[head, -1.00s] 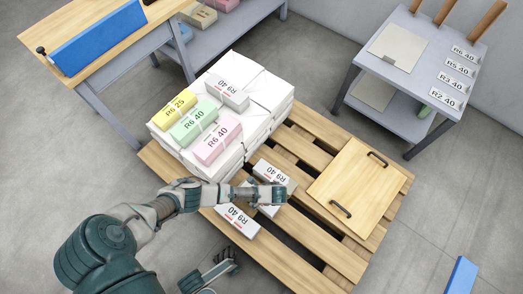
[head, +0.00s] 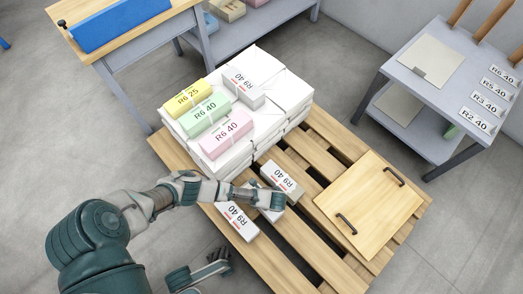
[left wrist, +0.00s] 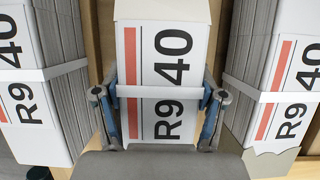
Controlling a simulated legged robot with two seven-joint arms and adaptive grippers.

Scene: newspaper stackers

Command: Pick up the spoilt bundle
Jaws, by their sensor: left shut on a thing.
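Three white bundles marked R9 40 lie side by side on the pallet (head: 352,268). My left gripper (left wrist: 160,106) is shut on the middle bundle (left wrist: 166,62), one finger against each long side. In the head view the left gripper (head: 268,200) largely covers that bundle. The right-hand bundle (left wrist: 285,75) in the wrist view has a ragged, torn-looking wrapper at its near end. The left-hand bundle (left wrist: 35,80) looks whole where visible. The other two bundles also show in the head view, one behind (head: 281,178) and one in front (head: 237,222).
Behind stands a white stack (head: 290,92) carrying yellow, green, pink and white bundles. A wooden board (head: 370,205) with two dark handles lies on the pallet's right. A grey table (head: 462,75) stands back right, and a workbench (head: 150,22) back left.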

